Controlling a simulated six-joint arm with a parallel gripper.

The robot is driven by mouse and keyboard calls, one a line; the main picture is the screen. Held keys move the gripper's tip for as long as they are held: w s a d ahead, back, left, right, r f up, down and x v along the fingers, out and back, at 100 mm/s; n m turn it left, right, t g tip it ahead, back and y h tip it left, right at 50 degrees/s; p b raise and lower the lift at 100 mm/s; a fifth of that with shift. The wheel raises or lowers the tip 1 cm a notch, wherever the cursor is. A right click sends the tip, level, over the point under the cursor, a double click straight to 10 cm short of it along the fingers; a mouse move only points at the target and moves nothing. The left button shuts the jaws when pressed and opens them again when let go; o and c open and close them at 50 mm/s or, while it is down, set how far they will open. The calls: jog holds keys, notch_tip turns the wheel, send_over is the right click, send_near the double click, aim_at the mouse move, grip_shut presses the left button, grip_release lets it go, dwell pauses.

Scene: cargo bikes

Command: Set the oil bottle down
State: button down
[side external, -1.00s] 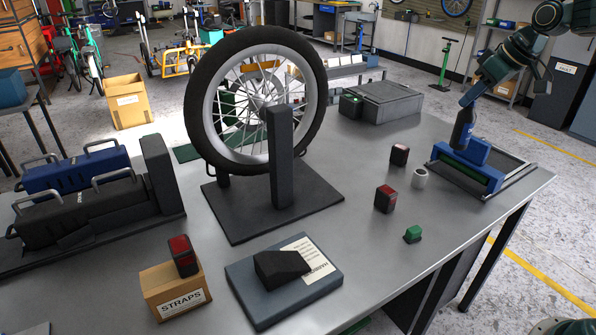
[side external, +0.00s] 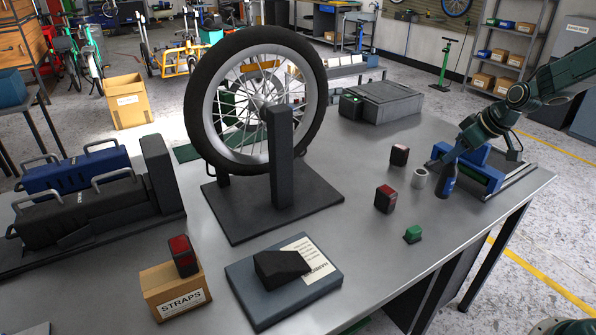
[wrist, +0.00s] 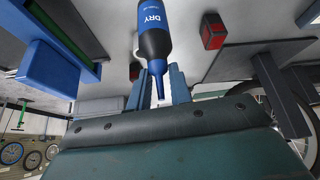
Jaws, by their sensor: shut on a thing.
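The oil bottle (side external: 447,187) is dark with a blue label and stands roughly upright at the front-left corner of the blue fixture. It also shows in the wrist view (wrist: 153,45), with "DRY" on its label and its blue nozzle pointing toward my wrist. My gripper (side external: 450,164) is shut on the bottle's upper end; in the wrist view my blue fingers (wrist: 158,76) flank its neck. The bottle's base is at or just above the grey bench (side external: 480,215); I cannot tell whether it touches.
The blue fixture (side external: 490,176) with a green strip is right beside the bottle. A white cup-like piece (side external: 419,178) is close on the left, with red-faced blocks (side external: 385,199) and a small green block (side external: 413,233) beyond. The bench front just before the bottle is clear.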

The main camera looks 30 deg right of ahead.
aim_at(456, 162)
jog(key=shift+f, duration=2.25)
jog(key=c, duration=1.3)
grip_release()
jog(key=shift+v, duration=0.85)
jog(key=v, duration=1)
jog(key=shift+s+r, duration=0.1)
jog(key=shift+r, duration=0.2)
